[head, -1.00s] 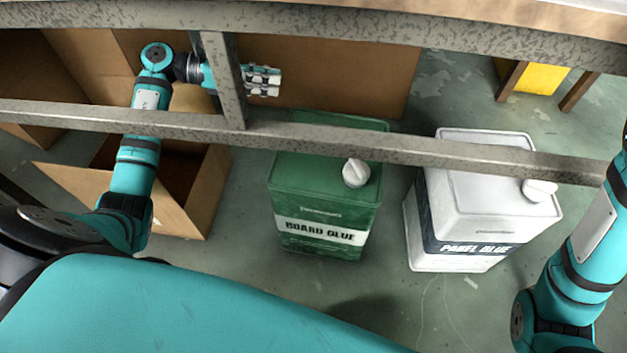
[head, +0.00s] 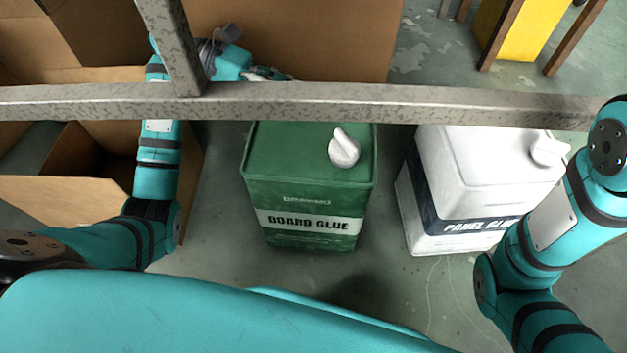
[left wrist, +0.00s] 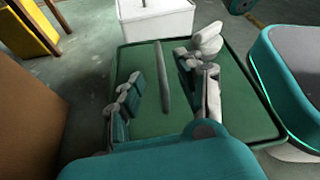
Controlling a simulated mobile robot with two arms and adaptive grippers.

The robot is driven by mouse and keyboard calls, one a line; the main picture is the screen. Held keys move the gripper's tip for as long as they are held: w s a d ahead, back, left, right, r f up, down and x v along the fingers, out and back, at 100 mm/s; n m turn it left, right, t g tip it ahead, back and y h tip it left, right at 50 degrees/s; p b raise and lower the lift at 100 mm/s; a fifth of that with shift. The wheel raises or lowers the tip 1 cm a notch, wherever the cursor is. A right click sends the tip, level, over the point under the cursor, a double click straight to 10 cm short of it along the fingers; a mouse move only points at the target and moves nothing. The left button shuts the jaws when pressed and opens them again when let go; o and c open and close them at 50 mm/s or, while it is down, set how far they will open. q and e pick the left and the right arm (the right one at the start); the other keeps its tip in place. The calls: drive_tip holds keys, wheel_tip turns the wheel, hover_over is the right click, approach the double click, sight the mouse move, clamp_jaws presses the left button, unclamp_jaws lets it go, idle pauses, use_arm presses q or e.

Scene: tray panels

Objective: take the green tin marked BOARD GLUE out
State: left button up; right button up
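The green tin marked BOARD GLUE (head: 305,195) stands upright on the floor behind the frame's lower rail, its white cap (head: 344,149) at the top right. My left gripper (head: 268,75) is at the tin's far side in the head view, mostly hidden by the rail. In the left wrist view my left gripper (left wrist: 163,90) is open above the green tin's top (left wrist: 240,105). A thin grey bar, seemingly the tin's handle (left wrist: 162,75), shows between its fingers. I cannot tell whether they touch it. My right gripper is out of view.
A white tin marked PANEL GLUE (head: 485,175) stands close on the right. A grey metal rail (head: 450,104) crosses in front of my left arm, with an upright post (head: 176,45). An open cardboard box (head: 60,195) is on the left. Bare floor lies in front of the tins.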

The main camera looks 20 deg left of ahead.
use_arm(q)
drive_tip(key=b+x, duration=0.2)
drive_tip(key=x, duration=0.3)
drive_tip(key=shift+f+b, duration=0.1)
drive_tip(key=shift+b, duration=0.2)
drive_tip(key=shift+w+d, duration=0.1)
drive_tip(key=shift+d, duration=0.25)
clamp_jaws()
